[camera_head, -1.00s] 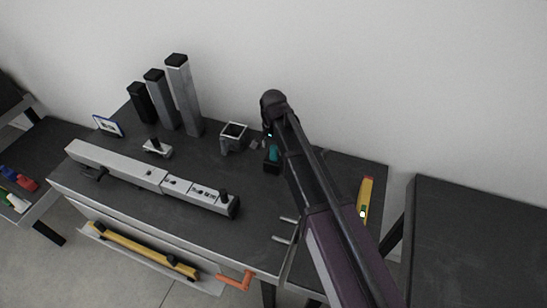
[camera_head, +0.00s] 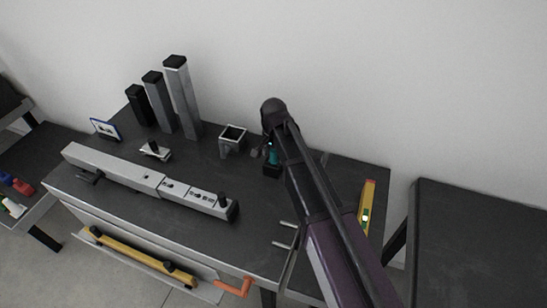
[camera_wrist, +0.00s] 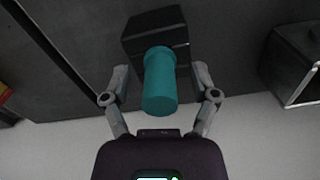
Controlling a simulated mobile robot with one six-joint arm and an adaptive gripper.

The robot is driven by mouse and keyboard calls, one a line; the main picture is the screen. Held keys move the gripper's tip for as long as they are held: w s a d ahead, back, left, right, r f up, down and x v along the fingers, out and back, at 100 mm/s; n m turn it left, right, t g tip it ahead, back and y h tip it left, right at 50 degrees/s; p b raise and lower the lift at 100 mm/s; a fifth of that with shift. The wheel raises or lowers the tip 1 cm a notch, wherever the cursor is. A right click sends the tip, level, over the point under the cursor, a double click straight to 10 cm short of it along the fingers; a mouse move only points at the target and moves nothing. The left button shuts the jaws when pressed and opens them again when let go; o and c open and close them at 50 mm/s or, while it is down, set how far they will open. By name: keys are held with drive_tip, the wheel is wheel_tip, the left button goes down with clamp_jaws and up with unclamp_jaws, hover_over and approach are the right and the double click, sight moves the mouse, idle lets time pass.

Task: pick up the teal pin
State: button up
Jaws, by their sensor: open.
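The teal pin (camera_wrist: 160,82) stands in a black block (camera_wrist: 155,32) in the wrist view. My gripper (camera_wrist: 160,75) is open, with one finger on each side of the pin. A gap shows between each finger and the pin. In the head view the pin (camera_head: 272,153) and the black block (camera_head: 272,171) are on the dark workbench (camera_head: 265,215), partly hidden by my arm. My gripper (camera_head: 262,150) is mostly hidden behind the arm there.
A square metal cup (camera_head: 232,139) stands left of the pin; a similar one (camera_wrist: 292,65) is at right in the wrist view. Tall posts (camera_head: 182,95) stand at the back left. A long grey rail (camera_head: 150,180) lies in front. A yellow level (camera_head: 367,205) lies at right.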

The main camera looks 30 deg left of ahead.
clamp_jaws()
drive_tip(key=shift+r, duration=0.2)
wheel_tip(320, 180, up, 10)
drive_tip(key=p, duration=1)
drive_tip(key=shift+f, duration=0.2)
drive_tip(key=shift+s, duration=0.1)
idle(0.9)
